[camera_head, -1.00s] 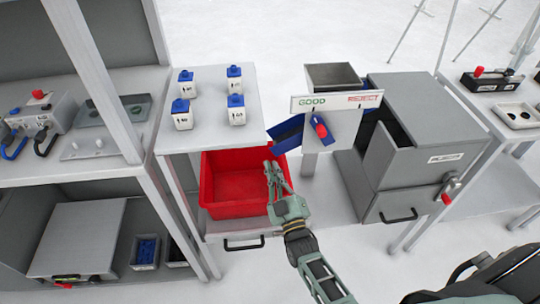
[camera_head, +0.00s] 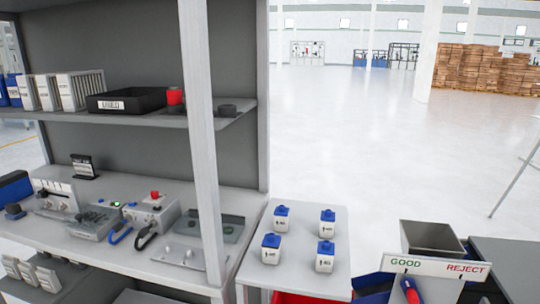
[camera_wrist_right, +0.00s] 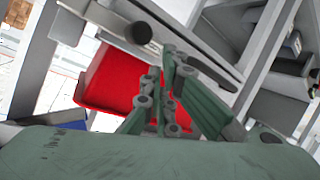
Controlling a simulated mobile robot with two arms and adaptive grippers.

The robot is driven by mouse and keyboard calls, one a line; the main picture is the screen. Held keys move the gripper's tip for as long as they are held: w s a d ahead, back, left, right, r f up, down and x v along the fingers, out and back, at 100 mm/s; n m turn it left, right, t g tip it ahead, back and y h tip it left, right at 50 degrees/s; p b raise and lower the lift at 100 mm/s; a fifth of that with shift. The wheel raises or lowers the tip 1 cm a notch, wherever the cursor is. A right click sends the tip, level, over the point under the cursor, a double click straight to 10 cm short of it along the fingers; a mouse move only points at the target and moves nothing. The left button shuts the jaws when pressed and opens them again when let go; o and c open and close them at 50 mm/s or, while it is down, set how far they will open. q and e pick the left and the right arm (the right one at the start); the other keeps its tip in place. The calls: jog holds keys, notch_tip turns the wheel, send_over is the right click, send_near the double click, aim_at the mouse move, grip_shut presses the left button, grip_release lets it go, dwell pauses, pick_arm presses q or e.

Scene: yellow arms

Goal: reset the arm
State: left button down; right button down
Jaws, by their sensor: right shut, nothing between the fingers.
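My right gripper (camera_wrist_right: 165,90) shows only in the right wrist view, its green fingers shut with nothing between them. A red bin (camera_wrist_right: 105,85) lies behind the fingers in that view, and I cannot tell how far away it is. No arm shows in the head view. My left gripper is in neither view.
Several white bottles with blue caps (camera_head: 326,256) stand on a small table (camera_head: 290,285). The GOOD/REJECT sign (camera_head: 435,266) is at the lower right, with a grey bin (camera_head: 432,238) behind. A shelf unit (camera_head: 203,150) with devices fills the left. Open floor lies beyond.

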jog(key=s+f+m+g, duration=0.1)
jog(key=s+f+g, duration=0.5)
jog(key=s+f, duration=0.8)
jog(key=s+d+f+g, duration=0.1)
jog(key=s+f+g, duration=0.1)
jog(key=s, duration=0.5)
jog(key=s+d+f+m+g+p, duration=0.1)
jog(key=s+d+f+g, duration=0.1)
jog(key=s, duration=0.5)
jog(key=s+d+f+g+h, duration=0.1)
jog(key=s+f+g, duration=0.1)
jog(key=s, duration=0.6)
jog(key=shift+d+m+g, duration=0.3)
jog(key=shift+d+m, duration=0.1)
